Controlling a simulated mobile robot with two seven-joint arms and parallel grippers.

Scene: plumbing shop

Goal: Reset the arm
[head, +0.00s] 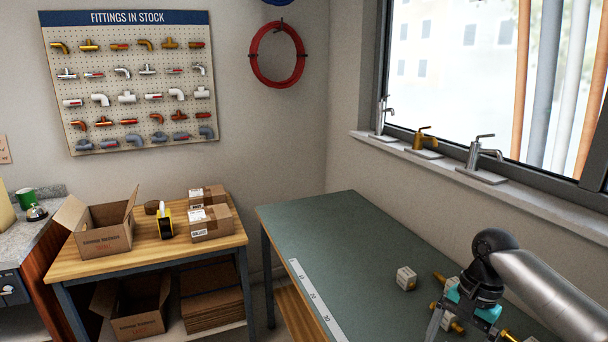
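My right arm comes in from the lower right, with a silver link (548,290) and a black joint. My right gripper (462,318) is low at the right, above the green-topped workbench (345,240). Its fingers are partly cut off by the bottom edge, so I cannot tell whether it is open or shut. My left arm and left gripper are not in view.
A small white box (406,278) and brass fittings (450,283) lie on the workbench near my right gripper. A white ruler strip (318,300) runs along its left edge. The bench's far part is clear. A wooden table (140,255) with an open carton (103,238) stands left.

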